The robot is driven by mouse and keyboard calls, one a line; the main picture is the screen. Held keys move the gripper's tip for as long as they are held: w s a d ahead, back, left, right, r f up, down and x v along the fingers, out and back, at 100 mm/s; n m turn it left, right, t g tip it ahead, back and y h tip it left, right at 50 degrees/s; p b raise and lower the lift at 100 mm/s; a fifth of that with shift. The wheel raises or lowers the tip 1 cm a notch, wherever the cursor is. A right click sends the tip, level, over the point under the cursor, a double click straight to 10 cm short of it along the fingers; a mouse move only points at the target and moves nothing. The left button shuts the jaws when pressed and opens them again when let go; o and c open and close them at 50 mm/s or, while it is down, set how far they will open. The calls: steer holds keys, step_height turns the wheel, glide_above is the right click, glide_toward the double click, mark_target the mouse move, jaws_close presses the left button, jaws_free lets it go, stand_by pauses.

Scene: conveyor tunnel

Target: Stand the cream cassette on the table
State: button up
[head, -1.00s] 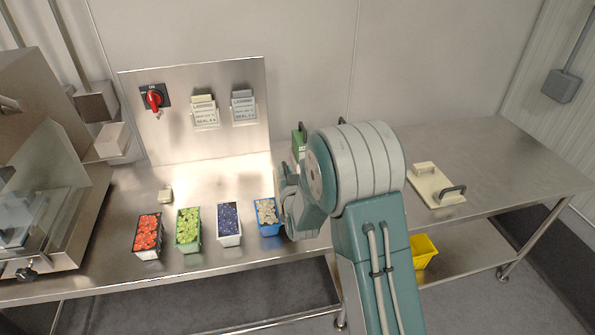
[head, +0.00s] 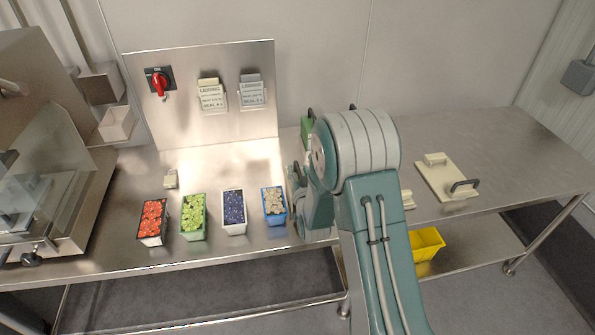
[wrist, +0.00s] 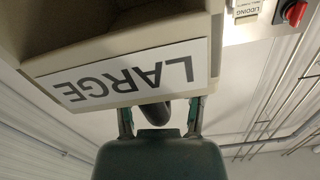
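The cream cassette (wrist: 130,75) fills the upper left of the wrist view. It has a white LARGE label, upside down in that picture, and a dark handle on the side facing my gripper. My gripper (wrist: 159,105) has its two fingers apart, one on each side of the dark handle. Gaps show between the handle and both fingers, so it looks open around the handle. The fingertips are close to the cassette's edge. In the head view my arm hides the gripper and most or all of the cassette. The steel table (head: 370,235) runs below.
Red, green, white and blue filled tubs (head: 193,218) stand left of my arm. A cream plate with a black handle (head: 445,178) lies on the right. A yellow bin (head: 426,244) sits below. The far right tabletop is clear.

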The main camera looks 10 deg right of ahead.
steer(key=shift+d, duration=0.25)
steer(key=s, duration=1.2)
steer(key=s+r+n+g, duration=0.1)
steer(key=s+r+g, duration=0.15)
steer(key=r, duration=0.35)
steer(key=s+r+g, duration=0.1)
steer(key=r+g, duration=0.3)
steer(key=r, duration=0.2)
steer(key=s+d+r+g, duration=0.1)
steer(key=s+r+g, duration=0.2)
steer(key=s, duration=0.7)
steer(key=s+r+n+g, duration=0.1)
steer(key=s+r+g, duration=0.2)
steer(key=s, duration=0.8)
steer(key=shift+d+r, duration=0.35)
